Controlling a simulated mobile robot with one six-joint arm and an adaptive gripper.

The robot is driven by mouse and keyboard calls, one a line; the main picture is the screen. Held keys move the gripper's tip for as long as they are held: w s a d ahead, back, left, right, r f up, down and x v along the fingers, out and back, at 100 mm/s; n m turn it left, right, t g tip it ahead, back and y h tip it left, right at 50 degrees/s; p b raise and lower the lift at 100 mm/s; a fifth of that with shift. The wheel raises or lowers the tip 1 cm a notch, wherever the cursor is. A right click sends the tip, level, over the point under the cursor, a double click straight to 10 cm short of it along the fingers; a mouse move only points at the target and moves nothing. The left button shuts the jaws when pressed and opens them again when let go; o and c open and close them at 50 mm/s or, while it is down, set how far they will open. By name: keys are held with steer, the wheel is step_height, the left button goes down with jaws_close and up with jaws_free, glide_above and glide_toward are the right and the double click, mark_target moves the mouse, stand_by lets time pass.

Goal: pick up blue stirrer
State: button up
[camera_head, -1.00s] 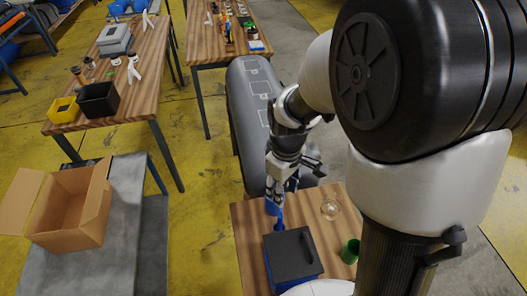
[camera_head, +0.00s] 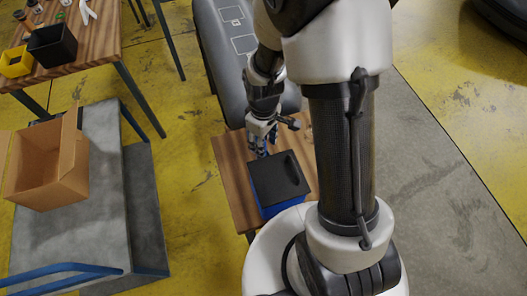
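My gripper (camera_head: 261,143) points down over the small wooden table (camera_head: 235,180), just behind a blue box with a black lid (camera_head: 278,180). Some blue (camera_head: 262,153) shows at the fingertips, which may be the blue stirrer. It is too small and partly hidden to tell its shape. I cannot tell whether the fingers are open or closed around it. My arm covers the right part of the table.
At left, an open cardboard box (camera_head: 45,170) sits on a grey cart (camera_head: 100,220). A wooden table (camera_head: 85,45) holds a black bin (camera_head: 52,45) and a yellow bin (camera_head: 16,61). Yellow floor is clear between.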

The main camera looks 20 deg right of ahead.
step_height(320, 180, down, 4)
steer(key=shift+s+r+b, duration=0.1)
steer(key=shift+r+b, duration=0.15)
steer(key=shift+b, duration=0.2)
steer(key=shift+c, duration=0.5)
jaws_close()
